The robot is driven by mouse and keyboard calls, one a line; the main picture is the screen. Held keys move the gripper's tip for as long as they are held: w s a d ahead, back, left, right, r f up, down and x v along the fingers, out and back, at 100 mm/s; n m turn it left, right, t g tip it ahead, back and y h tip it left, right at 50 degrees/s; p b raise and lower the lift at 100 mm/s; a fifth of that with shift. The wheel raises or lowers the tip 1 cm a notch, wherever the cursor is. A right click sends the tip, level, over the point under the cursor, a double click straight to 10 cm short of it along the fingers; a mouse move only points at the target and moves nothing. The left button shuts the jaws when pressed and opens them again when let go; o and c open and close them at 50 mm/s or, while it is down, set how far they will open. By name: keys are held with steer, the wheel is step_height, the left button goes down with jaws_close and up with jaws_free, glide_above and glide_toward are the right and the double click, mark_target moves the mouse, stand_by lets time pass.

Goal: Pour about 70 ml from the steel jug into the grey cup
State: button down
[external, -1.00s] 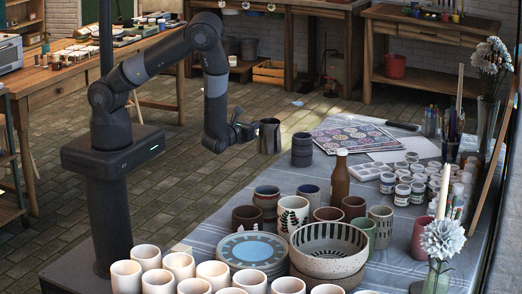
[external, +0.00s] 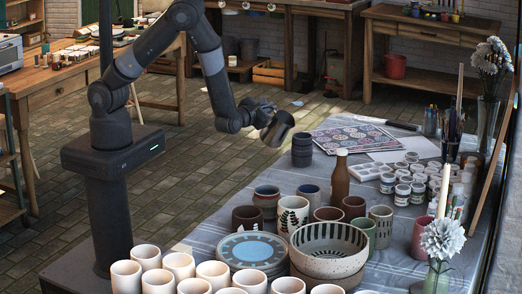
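The steel jug (external: 278,130) is held in the air by my gripper (external: 262,117), tilted well over to the right. Its lower right end is close to the upper left of a dark grey, banded cup (external: 302,152). That cup stands upright near the far left edge of the cloth-covered table and looks like the grey cup. I cannot tell whether jug and cup touch. No stream of liquid can be made out, and the insides of both are not visible. My gripper's fingers are partly hidden by the jug.
A patterned sheet (external: 350,143) lies right of the cup. A brown bottle (external: 340,180) and several painted cups stand nearer the camera, with a bowl (external: 328,245) and stacked plates (external: 247,248). Bare cloth (external: 255,178) lies left of the painted cups.

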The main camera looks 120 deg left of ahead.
mark_target(279, 116)
steer(key=shift+w+d+r+m, duration=0.1)
steer(key=shift+w+r+m, duration=0.3)
steer(key=shift+r, duration=0.4)
steer(key=shift+w+d+r+m, duration=0.15)
steer(key=shift+w+r+m, duration=0.65)
steer(key=shift+r+m, duration=0.3)
steer(key=shift+w+d+r+m, duration=0.15)
steer(key=shift+w+r+m, duration=0.65)
steer(key=shift+r+m, duration=0.3)
steer(key=shift+w+d+r+m, duration=0.15)
steer(key=shift+w+r+m, duration=0.55)
steer(key=shift+m, duration=0.4)
steer(key=shift+w+d+r+m+p, duration=0.15)
steer(key=shift+w+m+p, duration=0.15)
steer(key=shift+w+p, duration=0.2)
steer(key=shift+w+d+r+m+p, duration=0.1)
steer(key=shift+w+m+p, duration=0.2)
steer(key=shift+w+p, duration=0.15)
steer(key=shift+w+r, duration=0.15)
steer(key=shift+w, duration=0.05)
stand_by(0.5)
steer(key=shift+m, duration=0.5)
stand_by(0.3)
